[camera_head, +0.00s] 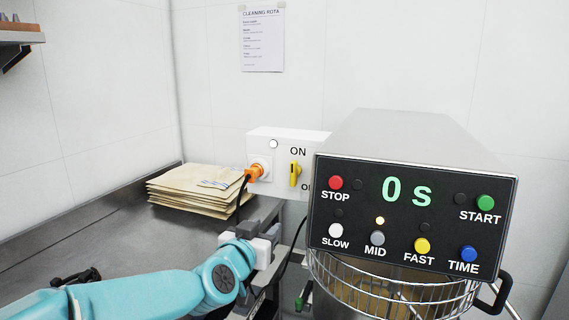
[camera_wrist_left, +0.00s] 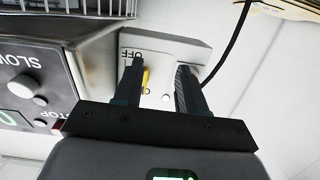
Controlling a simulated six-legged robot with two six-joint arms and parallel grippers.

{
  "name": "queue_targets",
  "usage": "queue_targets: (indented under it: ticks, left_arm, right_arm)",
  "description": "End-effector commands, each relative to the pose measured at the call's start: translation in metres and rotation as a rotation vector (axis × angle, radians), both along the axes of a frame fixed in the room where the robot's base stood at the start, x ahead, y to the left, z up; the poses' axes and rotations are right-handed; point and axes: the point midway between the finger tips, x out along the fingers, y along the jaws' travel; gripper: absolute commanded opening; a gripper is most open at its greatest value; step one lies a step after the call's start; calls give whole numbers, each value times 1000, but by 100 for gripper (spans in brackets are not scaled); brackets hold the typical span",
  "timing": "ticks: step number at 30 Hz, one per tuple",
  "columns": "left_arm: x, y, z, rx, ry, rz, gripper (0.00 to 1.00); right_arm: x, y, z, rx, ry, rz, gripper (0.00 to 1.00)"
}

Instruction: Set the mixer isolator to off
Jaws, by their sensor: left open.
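The mixer isolator is a white box (camera_head: 262,147) on the wall behind the mixer. Its yellow handle (camera_head: 295,174) stands upright below the word ON. The OFF label is partly hidden by the mixer in the head view. In the left wrist view the box (camera_wrist_left: 185,48) lies ahead of my left gripper (camera_wrist_left: 158,68), whose two dark fingers are apart. The yellow handle (camera_wrist_left: 146,77) shows between them, closer to the left finger; contact cannot be told. In the head view the left gripper is below the box, its fingertips hard to make out. My right gripper is not in view.
The mixer head (camera_head: 410,150) with its button panel stands close at the right, above a wire guard (camera_head: 395,300). An orange plug (camera_head: 254,173) with a black cable sits in the box's left side. Paper sacks (camera_head: 195,190) lie on the steel counter (camera_head: 110,245) at the left.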

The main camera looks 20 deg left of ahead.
Motion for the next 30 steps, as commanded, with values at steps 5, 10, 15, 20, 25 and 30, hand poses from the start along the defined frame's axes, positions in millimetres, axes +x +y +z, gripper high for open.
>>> queue_targets:
  ticks: [5,10,15,20,25,30]
  left_arm:
    - [-22,-5,64,-11,-105,-9,40]
    - [-31,-13,85,-16,-138,-21,40]
    - [-7,-16,83,-17,-134,-24,40]
    - [31,-16,85,-16,-135,-22,40]
    - [73,-17,85,-16,-134,-23,40]
    - [108,-17,84,-16,-134,-23,40]
  right_arm:
    - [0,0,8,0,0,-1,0]
    - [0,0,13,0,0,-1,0]
    - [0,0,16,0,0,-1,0]
    - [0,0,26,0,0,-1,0]
    - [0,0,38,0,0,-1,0]
    - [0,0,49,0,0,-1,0]
